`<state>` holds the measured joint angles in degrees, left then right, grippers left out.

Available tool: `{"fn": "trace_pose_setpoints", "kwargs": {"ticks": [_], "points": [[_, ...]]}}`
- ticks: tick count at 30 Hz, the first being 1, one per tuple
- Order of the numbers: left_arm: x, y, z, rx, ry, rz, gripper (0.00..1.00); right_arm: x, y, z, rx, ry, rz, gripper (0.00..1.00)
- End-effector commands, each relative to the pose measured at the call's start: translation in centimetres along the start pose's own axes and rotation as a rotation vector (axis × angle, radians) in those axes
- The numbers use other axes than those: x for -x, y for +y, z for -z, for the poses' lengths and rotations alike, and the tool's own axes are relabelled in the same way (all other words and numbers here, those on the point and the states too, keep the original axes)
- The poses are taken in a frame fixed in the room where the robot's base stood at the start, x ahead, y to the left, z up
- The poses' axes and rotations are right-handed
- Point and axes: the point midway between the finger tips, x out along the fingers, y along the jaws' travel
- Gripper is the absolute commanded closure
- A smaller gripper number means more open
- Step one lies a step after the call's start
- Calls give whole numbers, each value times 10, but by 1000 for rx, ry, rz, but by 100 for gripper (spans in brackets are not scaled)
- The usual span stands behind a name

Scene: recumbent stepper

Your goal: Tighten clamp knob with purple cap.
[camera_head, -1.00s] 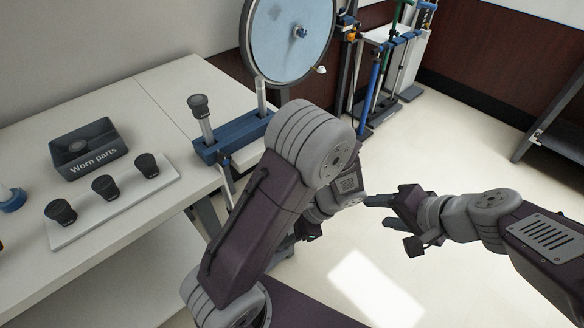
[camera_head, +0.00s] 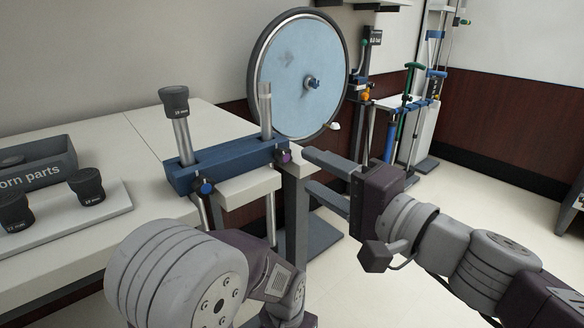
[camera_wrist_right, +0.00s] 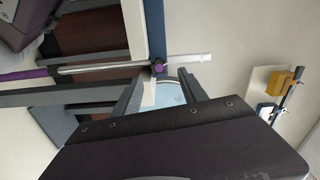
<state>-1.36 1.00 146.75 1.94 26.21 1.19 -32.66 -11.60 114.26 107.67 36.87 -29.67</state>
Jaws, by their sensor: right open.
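The clamp knob with the purple cap (camera_head: 285,157) sits low on the right end of a blue clamp block (camera_head: 225,164) at the table edge. My right gripper (camera_head: 307,169) is open and empty, its fingers pointing left at the knob, with the tips close to its right. In the right wrist view the purple knob (camera_wrist_right: 158,67) appears between the two fingertips, beyond them; I see no contact. A second knob, blue-capped (camera_head: 207,188), is on the block's left end. My left arm fills the lower middle of the head view; its gripper is hidden.
Two posts stand in the block: one with a black 10 mm cap (camera_head: 174,100), one bare metal (camera_head: 265,105). A large blue disc wheel (camera_head: 300,75) is behind. A worn parts bin (camera_head: 40,160) and black caps on a white tray (camera_head: 110,207) are left.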

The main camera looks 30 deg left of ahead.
Motion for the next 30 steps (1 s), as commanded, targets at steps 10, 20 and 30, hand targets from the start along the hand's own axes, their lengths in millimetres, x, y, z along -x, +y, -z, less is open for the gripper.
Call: {"fn": "trace_pose_setpoints", "kwargs": {"ticks": [10,20,30], "points": [[-6,0,-1,-2,-1,0,50,-59,2,0,-1,1,-2,50],[-6,0,-1,-3,-1,1,50,-63,1,0,0,2,-2,58],[-10,0,-1,-3,-2,1,50,-62,3,0,-34,1,-2,100]]}}
